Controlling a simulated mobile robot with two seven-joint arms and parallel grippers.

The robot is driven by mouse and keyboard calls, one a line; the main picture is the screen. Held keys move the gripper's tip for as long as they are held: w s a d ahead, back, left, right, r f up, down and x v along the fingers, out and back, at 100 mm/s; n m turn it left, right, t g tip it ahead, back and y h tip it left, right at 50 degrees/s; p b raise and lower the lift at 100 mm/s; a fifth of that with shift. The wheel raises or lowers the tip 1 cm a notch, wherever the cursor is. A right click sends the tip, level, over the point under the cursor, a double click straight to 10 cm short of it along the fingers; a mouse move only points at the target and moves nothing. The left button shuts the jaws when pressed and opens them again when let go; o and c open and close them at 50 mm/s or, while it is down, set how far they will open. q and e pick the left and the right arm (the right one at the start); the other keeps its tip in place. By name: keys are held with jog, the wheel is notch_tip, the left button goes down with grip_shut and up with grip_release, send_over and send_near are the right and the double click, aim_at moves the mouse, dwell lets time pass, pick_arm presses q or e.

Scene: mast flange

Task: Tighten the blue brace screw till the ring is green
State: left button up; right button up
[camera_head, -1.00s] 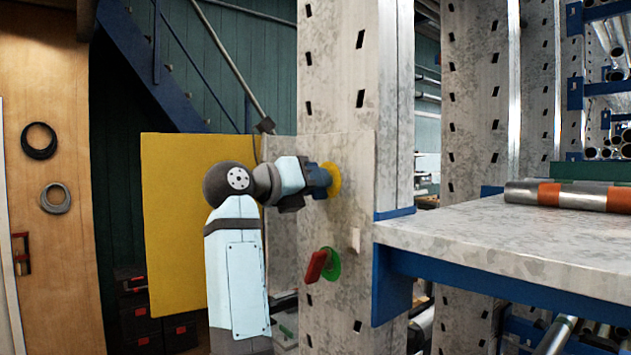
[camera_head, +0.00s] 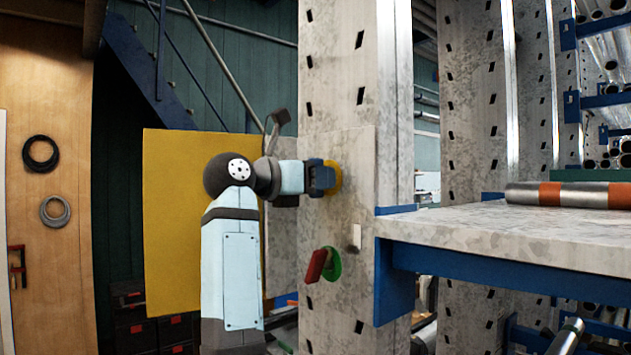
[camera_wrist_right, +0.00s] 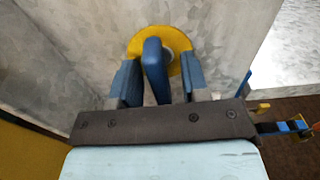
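The blue brace screw (camera_wrist_right: 155,66) sits in a yellow ring (camera_wrist_right: 135,45) on the grey metal plate. In the head view the yellow ring (camera_head: 336,176) shows just beyond the fingers, and the screw's handle is mostly hidden. My right gripper (camera_head: 326,177) reaches it from the left. My left gripper is not in view.
Below, a red handle (camera_head: 316,265) sits in a green ring (camera_head: 334,265) on the same plate. A grey shelf (camera_head: 480,231) with a banded pipe (camera_head: 565,194) juts out at the right. A yellow panel (camera_head: 171,230) stands behind my arm.

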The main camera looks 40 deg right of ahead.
jog(key=shift+a, duration=0.1)
jog(key=shift+a, duration=0.25)
jog(key=a, duration=0.4)
jog(key=shift+s+a, duration=0.15)
jog(key=shift+s, duration=0.05)
